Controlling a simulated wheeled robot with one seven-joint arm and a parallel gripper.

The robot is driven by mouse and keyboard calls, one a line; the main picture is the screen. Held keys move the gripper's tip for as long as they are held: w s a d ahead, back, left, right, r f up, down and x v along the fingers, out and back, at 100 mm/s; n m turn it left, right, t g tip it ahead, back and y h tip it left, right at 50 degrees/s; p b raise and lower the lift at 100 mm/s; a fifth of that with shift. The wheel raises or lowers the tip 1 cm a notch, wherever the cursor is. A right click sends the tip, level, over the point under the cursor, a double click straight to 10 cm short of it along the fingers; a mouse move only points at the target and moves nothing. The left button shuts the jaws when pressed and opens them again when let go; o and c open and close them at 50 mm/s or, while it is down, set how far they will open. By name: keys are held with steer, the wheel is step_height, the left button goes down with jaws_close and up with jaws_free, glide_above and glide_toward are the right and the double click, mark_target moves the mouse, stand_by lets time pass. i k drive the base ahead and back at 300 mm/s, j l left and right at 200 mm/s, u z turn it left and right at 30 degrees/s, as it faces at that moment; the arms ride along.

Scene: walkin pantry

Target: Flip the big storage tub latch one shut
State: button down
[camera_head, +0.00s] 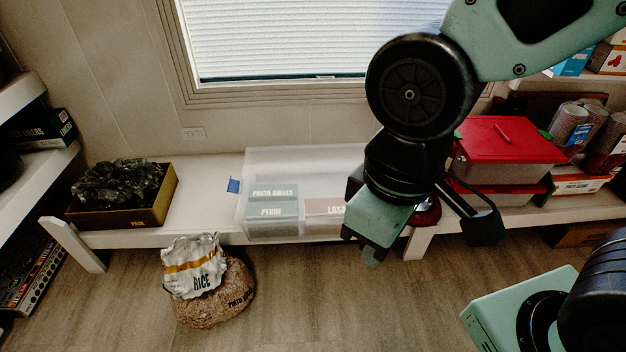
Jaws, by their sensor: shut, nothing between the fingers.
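The big translucent storage tub (265,165) sits on the low white bench under the window. Boxes marked pasta shells, penne and lasagne show through its front wall. A blue latch (233,185) sticks out at the tub's left end. The tub's right end is hidden behind my arm, so any latch there is out of sight. My gripper (370,257) is shut and empty. It points down in front of the tub's right part, well to the right of the blue latch. I cannot tell whether it touches the tub.
A red-lidded container (505,140) stands right of my arm, with cans (568,122) beyond it. A box of dark wrapped items (120,190) sits at the bench's left. A rice bag (193,265) and a brown sack (225,298) stand on the floor. The middle floor (330,305) is clear.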

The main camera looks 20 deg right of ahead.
mark_target(233, 185)
steer(key=u, duration=1.05)
steer(key=i+u, duration=0.2)
steer(key=i+l, duration=0.15)
steer(key=i, duration=0.25)
steer(key=i+l, duration=0.1)
steer(key=i, duration=0.3)
steer(key=i+l, duration=0.15)
steer(key=i, duration=0.25)
